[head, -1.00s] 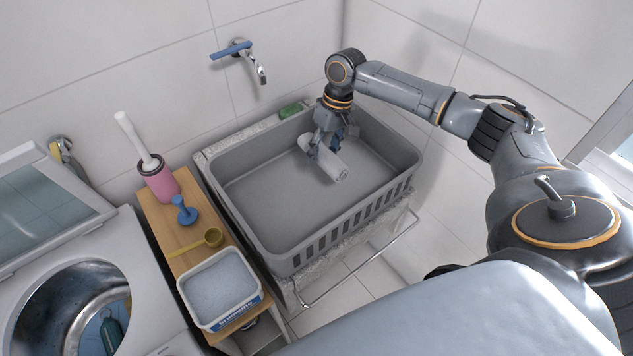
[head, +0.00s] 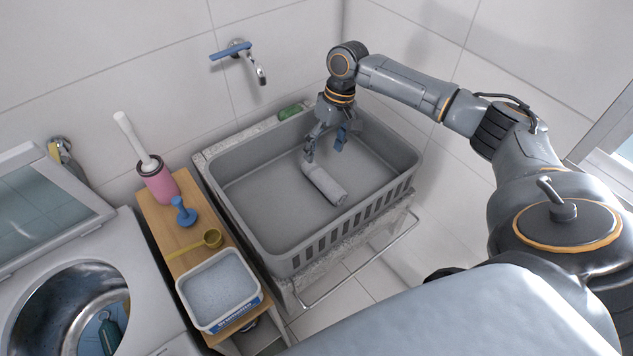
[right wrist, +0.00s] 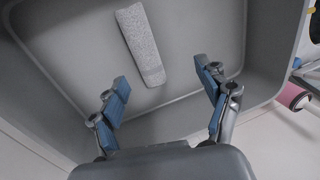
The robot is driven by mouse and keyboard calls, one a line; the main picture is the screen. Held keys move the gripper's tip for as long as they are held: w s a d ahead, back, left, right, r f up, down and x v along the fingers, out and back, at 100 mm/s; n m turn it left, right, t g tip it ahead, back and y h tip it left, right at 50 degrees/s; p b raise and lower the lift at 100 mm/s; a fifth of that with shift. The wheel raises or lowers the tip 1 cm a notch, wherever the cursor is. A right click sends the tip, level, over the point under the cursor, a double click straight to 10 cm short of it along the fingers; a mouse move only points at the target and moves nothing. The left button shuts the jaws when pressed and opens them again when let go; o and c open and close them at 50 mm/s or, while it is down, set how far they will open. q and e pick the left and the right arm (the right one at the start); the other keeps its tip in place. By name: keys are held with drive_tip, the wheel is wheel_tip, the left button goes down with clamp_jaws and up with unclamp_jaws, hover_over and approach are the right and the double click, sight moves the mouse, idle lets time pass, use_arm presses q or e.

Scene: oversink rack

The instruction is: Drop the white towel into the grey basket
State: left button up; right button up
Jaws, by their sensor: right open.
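The white towel (head: 324,184) is a rolled cylinder lying on the floor of the grey basket (head: 270,248). In the right wrist view the towel (right wrist: 141,45) lies beyond my fingertips, apart from them, on the basket's floor (right wrist: 80,35). My right gripper (head: 326,147) is open and empty, over the basket's back right part, just behind the towel. Its two blue-padded fingers (right wrist: 164,92) are spread wide in the right wrist view. My left gripper is not in view.
A tap (head: 258,70) is on the wall behind. A washing machine (head: 150,290) stands at left.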

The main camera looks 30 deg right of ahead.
drive_tip(key=v, duration=1)
drive_tip(key=shift+s, duration=0.1)
